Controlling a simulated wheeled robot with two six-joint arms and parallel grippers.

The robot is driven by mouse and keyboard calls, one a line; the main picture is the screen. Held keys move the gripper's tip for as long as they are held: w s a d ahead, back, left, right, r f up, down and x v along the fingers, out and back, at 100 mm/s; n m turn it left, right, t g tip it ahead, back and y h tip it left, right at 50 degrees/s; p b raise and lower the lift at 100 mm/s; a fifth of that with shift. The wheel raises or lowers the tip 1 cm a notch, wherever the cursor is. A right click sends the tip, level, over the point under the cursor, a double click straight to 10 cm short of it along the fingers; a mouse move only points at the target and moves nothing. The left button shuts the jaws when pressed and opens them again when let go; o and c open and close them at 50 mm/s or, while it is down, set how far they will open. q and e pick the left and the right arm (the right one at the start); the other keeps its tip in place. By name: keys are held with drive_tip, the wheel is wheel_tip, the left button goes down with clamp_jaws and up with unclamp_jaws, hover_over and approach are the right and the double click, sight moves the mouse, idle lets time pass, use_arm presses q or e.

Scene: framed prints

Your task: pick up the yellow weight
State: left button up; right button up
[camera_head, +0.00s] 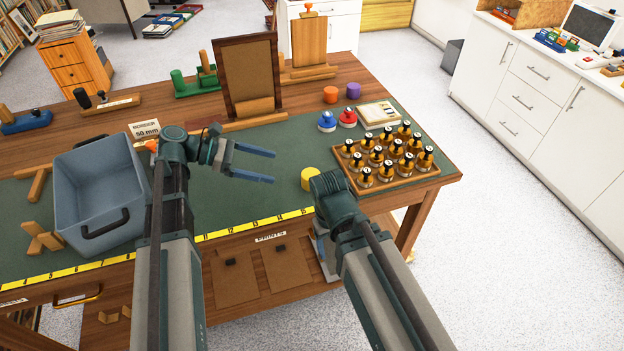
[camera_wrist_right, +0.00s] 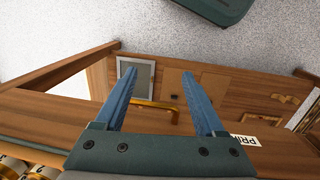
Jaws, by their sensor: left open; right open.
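The yellow weight (camera_head: 311,178) is a short cylinder standing on the green mat (camera_head: 230,200) in the head view. My right wrist partly overlaps its right side in the picture. My left gripper (camera_head: 272,166) is open and empty, a little left of the weight, its blue fingers pointing right. My right gripper (camera_wrist_right: 158,72) is open in the right wrist view, with nothing between its fingers. It points down at the table's front side, where drawer fronts and a brass handle show. The yellow weight is not in the right wrist view.
A wooden tray (camera_head: 394,183) of several brass weights stands right of the yellow weight. Blue (camera_head: 326,122), red (camera_head: 347,118), orange (camera_head: 331,94) and purple (camera_head: 353,90) pieces stand behind. A grey-blue bin (camera_head: 70,190) is at left; an upright framed board (camera_head: 249,75) stands at the back.

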sight(311, 177)
use_arm(q)
drive_tip(key=b+x, duration=0.2)
drive_tip(key=x, duration=0.5)
drive_tip(key=shift+d+f+b, duration=0.1)
drive_tip(key=shift+f+b, duration=0.15)
drive_tip(key=shift+b, duration=0.1)
drive_tip(key=shift+d, duration=0.35)
drive_tip(key=shift+f, duration=0.15)
drive_tip(key=shift+d+f+b, duration=0.2)
drive_tip(key=shift+d+b, duration=0.05)
drive_tip(key=shift+b, duration=0.05)
drive_tip(key=b+x, duration=0.1)
drive_tip(key=x, duration=0.1)
drive_tip(key=b+x, duration=0.1)
drive_tip(key=x, duration=0.1)
drive_tip(key=shift+w+f, duration=0.2)
drive_tip(key=shift+f, duration=0.15)
drive_tip(key=shift+d, duration=0.15)
clamp_jaws()
drive_tip(key=shift+r, duration=0.1)
